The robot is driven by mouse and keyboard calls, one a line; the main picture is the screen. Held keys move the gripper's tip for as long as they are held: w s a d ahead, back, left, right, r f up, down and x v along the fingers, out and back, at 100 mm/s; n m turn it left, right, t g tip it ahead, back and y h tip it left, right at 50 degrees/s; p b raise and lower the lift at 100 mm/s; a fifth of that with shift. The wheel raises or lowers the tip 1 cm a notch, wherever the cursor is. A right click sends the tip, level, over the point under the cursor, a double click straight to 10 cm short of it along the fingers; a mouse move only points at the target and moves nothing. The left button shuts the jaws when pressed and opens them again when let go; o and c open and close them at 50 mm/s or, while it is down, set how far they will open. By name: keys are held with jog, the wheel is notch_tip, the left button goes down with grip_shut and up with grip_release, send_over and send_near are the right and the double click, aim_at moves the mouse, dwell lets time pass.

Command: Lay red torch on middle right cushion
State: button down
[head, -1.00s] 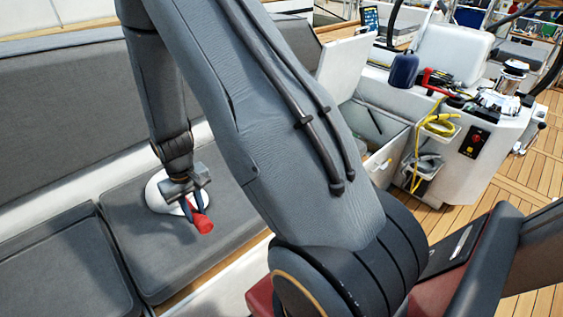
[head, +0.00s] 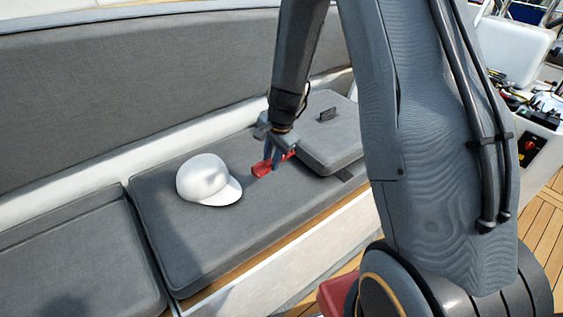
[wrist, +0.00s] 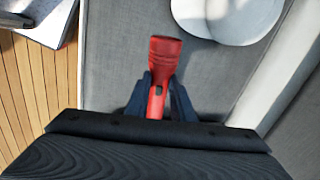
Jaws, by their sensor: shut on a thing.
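My gripper (head: 273,150) is shut on the red torch (head: 265,168), whose wide head points out from the fingers. In the wrist view the torch (wrist: 160,75) sits between the two dark fingers (wrist: 158,95), over grey cushion fabric (wrist: 120,60). In the head view it is above the long grey seat cushion (head: 225,235), right of a white cap. I cannot tell whether the torch touches the cushion. Another grey seat cushion (head: 70,255) lies to the left, across a narrow gap.
The white cap (head: 203,178) lies on the long cushion, and its edge shows in the wrist view (wrist: 228,15). A raised grey pad (head: 330,140) with a dark tab is just right of my gripper. The grey backrest (head: 140,90) stands behind. The cushion's front is bare.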

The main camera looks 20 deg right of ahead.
jog(key=shift+w+r+m, duration=0.15)
jog(key=shift+w+m, duration=0.3)
jog(key=shift+m, duration=0.25)
jog(key=shift+f, duration=0.4)
jog(key=b+x, duration=0.2)
jog(key=x, duration=0.1)
jog(key=s+x, duration=0.1)
jog(key=shift+w+d+f+b, duration=0.15)
jog(key=shift+d+f+b, duration=0.05)
jog(key=shift+f+b, duration=1.8)
jog(key=shift+f, duration=0.6)
jog(key=shift+f, duration=0.1)
jog(key=c, duration=1.5)
grip_release()
jog(key=shift+c, duration=0.2)
